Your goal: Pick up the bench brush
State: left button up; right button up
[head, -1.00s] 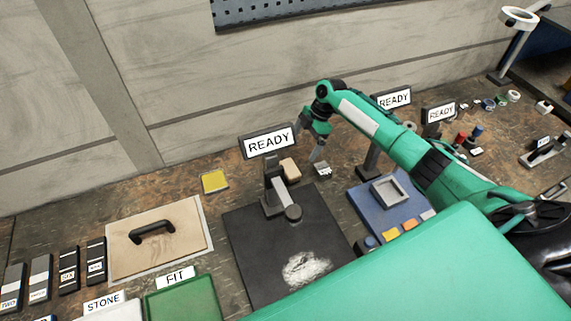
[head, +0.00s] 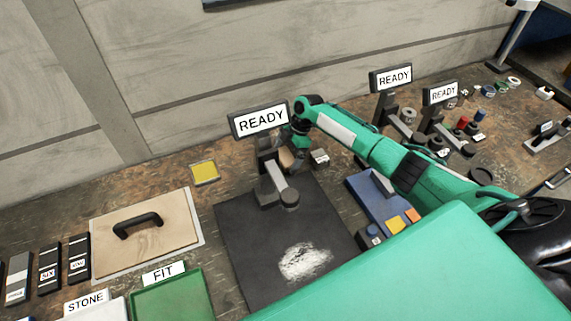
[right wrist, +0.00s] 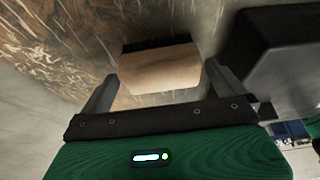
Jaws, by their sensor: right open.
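The bench brush is a light wooden block (head: 286,159) behind the microscope stand in the head view, partly hidden by the stand and my right gripper. In the right wrist view the brush (right wrist: 160,72) shows its wooden body with a dark strip along its far edge. My right gripper (head: 296,157) is low at the brush. In the right wrist view its two fingers are apart, one on each side of the brush; I cannot tell whether either touches it. My left gripper is not in view.
The microscope stand with a READY sign (head: 262,120) rises close beside the gripper on a black mat (head: 235,235) bearing white powder (head: 304,262). A small white-topped block (head: 320,157) lies just right of it. A yellow square (head: 205,173) lies to the left.

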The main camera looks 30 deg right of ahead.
aim_at(286, 155)
jog(key=shift+a+f, duration=0.2)
jog(key=shift+f, duration=0.45)
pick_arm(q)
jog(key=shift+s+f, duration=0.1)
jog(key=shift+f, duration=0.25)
pick_arm(e)
jog(key=shift+r, duration=0.1)
jog(key=shift+c, duration=0.4)
jog(key=c, duration=0.8)
jog(key=shift+c, duration=0.2)
pick_arm(q)
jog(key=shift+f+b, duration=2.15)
jog(key=shift+b, duration=0.05)
pick_arm(e)
notch_tip(286, 155, up, 20)
